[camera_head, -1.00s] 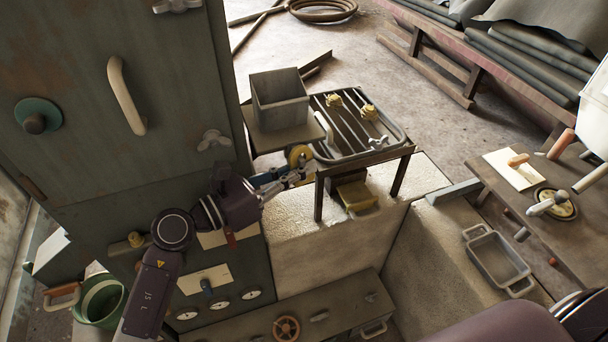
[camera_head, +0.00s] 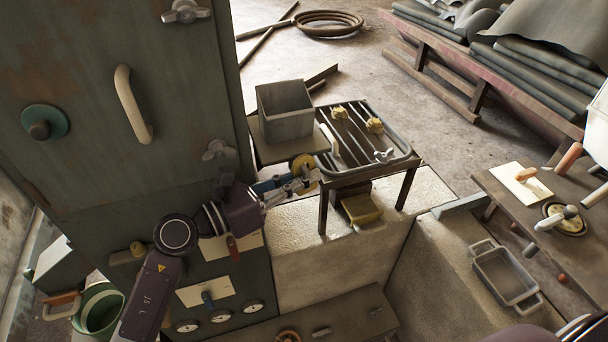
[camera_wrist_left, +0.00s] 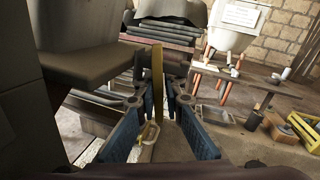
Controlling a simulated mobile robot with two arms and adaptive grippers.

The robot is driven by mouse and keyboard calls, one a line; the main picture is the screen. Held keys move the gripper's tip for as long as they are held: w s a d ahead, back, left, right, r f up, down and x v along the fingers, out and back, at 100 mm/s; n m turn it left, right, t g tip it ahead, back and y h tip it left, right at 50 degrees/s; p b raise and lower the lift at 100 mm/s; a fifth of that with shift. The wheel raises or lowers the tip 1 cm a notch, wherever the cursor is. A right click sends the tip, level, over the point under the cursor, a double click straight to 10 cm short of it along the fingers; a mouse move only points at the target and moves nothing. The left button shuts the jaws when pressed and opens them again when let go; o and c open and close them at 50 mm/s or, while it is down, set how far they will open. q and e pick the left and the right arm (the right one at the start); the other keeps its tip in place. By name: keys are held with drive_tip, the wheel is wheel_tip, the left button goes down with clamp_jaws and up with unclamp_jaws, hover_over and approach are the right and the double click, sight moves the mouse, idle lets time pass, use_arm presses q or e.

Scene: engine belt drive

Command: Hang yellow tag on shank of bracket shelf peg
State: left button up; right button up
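The yellow tag (camera_head: 303,163) is a small round piece at the tip of my left gripper (camera_head: 292,186), beside the bracket shelf (camera_head: 268,152). In the left wrist view the tag (camera_wrist_left: 157,82) shows edge-on as a thin upright strip between the blue-padded fingers (camera_wrist_left: 160,108), which are close together on it. My right gripper is out of view.
A grey box (camera_head: 285,112) stands on the bracket shelf. Right of the gripper is a dark rack (camera_head: 410,163) with yellow knobs and a wing nut. The green cabinet (camera_head: 85,110) rises at the left. A grey tray (camera_head: 504,276) lies at the lower right.

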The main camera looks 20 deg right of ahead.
use_arm(q)
drive_tip(key=o, duration=0.4)
drive_tip(key=v, duration=0.8)
